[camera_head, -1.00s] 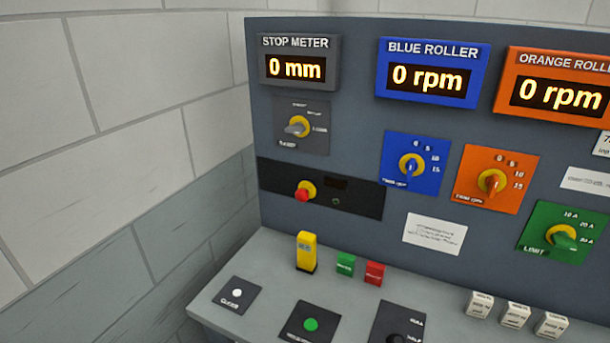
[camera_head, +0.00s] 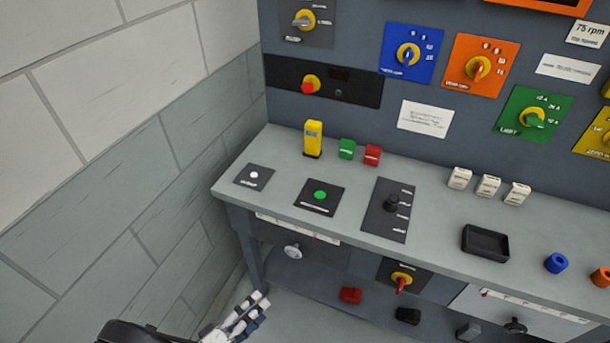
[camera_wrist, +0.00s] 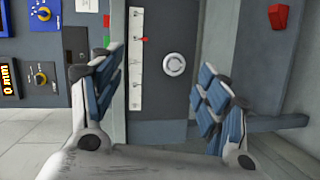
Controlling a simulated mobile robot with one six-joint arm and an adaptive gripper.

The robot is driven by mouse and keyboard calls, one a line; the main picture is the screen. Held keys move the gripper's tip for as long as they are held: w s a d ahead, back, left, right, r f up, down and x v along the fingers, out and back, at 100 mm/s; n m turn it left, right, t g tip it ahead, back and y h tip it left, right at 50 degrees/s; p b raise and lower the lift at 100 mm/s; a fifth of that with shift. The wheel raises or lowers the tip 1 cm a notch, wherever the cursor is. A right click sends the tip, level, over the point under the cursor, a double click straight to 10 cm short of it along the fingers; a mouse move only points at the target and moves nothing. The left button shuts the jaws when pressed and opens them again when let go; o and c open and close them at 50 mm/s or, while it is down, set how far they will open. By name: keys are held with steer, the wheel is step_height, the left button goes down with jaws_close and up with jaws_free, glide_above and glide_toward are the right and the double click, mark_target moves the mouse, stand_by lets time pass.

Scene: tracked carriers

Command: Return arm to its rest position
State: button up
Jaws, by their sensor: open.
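My gripper (camera_head: 250,312) shows at the bottom of the head view, low in front of the bench and left of its middle. In the wrist view my gripper (camera_wrist: 160,105) has its two blue-padded fingers spread wide apart with nothing between them. Past the fingers, the wrist view shows a grey front with a round pale knob (camera_wrist: 174,64) and a white scale strip (camera_wrist: 136,60) with a red pointer. My dark arm link shows at the bottom left of the head view.
The bench top (camera_head: 340,172) carries a yellow block (camera_head: 312,139), green (camera_head: 347,149) and red (camera_head: 372,155) blocks, several white blocks and a black tray (camera_head: 485,243). A lower shelf holds a red block (camera_head: 350,295). A block wall (camera_head: 110,160) stands close on the left.

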steer(key=w+d+r+m+g+y, duration=0.1)
steer(key=w+d+r+m+g, duration=0.15)
steer(key=d+r+g, duration=0.6)
steer(key=w+d+r+m+g, duration=0.1)
steer(key=d+r+m+g, duration=0.35)
steer(key=r, duration=0.75)
steer(key=s+d+r+m+t+y, duration=0.1)
steer(key=s+d+r+t+y, duration=0.4)
steer(key=s+d+r+y, duration=0.4)
steer(key=shift+s+d+r+t+y, duration=0.3)
steer(key=shift+s+d+r, duration=1)
steer(key=shift+d+r, duration=0.95)
steer(key=shift+a, duration=0.1)
